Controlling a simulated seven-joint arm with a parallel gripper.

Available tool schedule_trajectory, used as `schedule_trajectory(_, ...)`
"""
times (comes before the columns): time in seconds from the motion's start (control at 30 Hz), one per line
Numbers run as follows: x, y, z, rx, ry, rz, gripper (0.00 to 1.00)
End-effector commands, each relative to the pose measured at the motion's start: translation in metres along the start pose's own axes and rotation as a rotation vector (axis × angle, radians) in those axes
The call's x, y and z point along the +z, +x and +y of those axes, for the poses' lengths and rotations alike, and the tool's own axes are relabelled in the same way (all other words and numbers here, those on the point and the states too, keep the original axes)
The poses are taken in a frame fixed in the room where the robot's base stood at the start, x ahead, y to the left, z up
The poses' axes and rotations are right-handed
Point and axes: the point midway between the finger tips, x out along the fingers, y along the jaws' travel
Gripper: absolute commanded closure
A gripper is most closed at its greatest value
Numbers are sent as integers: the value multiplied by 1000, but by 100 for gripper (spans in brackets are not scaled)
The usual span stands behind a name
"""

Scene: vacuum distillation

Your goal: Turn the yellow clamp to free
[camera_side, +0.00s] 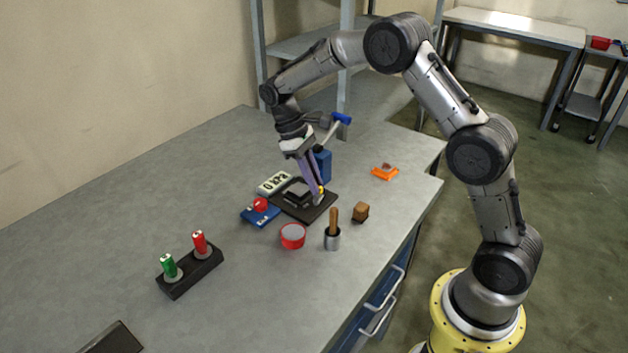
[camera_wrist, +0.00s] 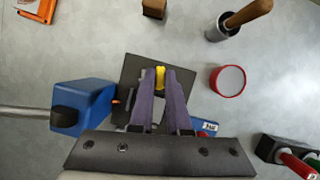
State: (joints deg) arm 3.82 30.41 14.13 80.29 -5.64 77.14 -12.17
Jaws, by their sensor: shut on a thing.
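The yellow clamp (camera_wrist: 160,78) shows between my fingertips in the wrist view. In the side view only a small yellow part of the clamp (camera_side: 321,189) shows at the fingertips, on the right of the black base plate (camera_side: 318,212). My gripper (camera_side: 319,194) points down, its purple fingers shut on the clamp. In the wrist view the fingers of my gripper (camera_wrist: 160,72) converge on it from below. Most of the clamp and part of the plate are hidden by the fingers; I cannot tell the clamp's exact angle.
A blue block (camera_side: 323,164) stands close behind the plate, near my gripper. A display (camera_side: 274,183), a blue box with red button (camera_side: 261,205), a red dish (camera_side: 292,236), a wooden-handled tool in a cup (camera_side: 333,232) and a brown block (camera_side: 361,211) surround it.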

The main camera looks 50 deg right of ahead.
Motion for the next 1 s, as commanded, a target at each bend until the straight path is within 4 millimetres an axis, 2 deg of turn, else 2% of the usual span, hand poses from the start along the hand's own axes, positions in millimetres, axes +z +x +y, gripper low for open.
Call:
schedule_trajectory(0.4,0,-2,1,-70,168,4,100)
schedule_trajectory(0.93,0,-2,1,-78,189,4,100)
schedule_trajectory(0.97,0,-2,1,-78,189,4,83)
schedule_trajectory(1.0,0,-2,1,-78,189,5,76)
